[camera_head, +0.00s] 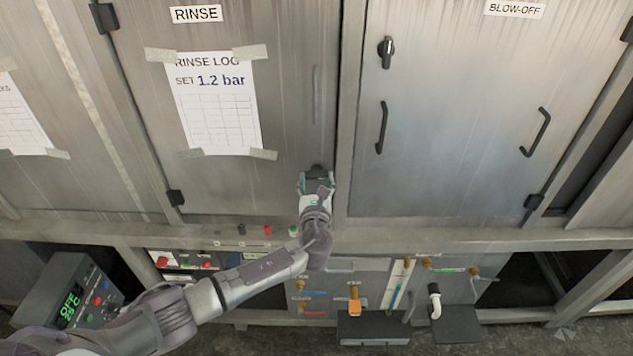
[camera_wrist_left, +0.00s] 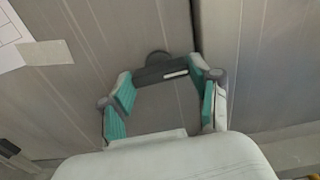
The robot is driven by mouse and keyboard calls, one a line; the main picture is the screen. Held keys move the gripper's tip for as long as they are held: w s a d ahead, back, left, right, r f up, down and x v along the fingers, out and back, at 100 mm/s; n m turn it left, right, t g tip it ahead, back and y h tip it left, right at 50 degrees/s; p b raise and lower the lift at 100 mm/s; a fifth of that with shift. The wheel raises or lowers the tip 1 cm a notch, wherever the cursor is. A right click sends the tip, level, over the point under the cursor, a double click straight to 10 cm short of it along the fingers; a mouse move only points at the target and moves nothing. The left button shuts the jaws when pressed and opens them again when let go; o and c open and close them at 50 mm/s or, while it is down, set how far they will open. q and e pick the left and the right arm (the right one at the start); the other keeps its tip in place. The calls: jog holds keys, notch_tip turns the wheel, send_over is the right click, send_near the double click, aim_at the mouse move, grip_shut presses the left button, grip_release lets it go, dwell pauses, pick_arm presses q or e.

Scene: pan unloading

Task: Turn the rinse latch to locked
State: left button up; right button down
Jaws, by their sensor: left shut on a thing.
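The rinse latch (camera_wrist_left: 165,70) is a dark handle with a white mark on a round base, low on the right edge of the rinse door (camera_head: 280,120). It lies nearly level in the left wrist view, tilted slightly. It also shows just beyond my gripper in the head view (camera_head: 317,170). My left gripper (camera_head: 317,182) is at the latch, and in the left wrist view its teal-padded fingers (camera_wrist_left: 165,88) stand on either side of the handle, shut on its two ends. My right gripper is in neither view.
A RINSE label (camera_head: 196,14) and a taped log sheet (camera_head: 215,105) are on the door. The blow-off door (camera_head: 460,110) to the right has its own latch (camera_head: 386,50) and handles. Valves and hoses (camera_head: 400,285) sit below the ledge, and a control box (camera_head: 75,295) stands lower left.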

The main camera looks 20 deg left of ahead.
pick_arm(q)
jog(key=n+b, duration=1)
jog(key=n, duration=0.4)
jog(key=shift+f+b, duration=0.2)
jog(key=shift+b, duration=0.15)
jog(key=shift+r+n+b, duration=0.1)
jog(key=shift+n+b, duration=0.7)
jog(key=shift+n, duration=0.9)
jog(key=o, duration=1.1)
jog(key=shift+o, duration=0.2)
jog(key=shift+r, duration=0.1)
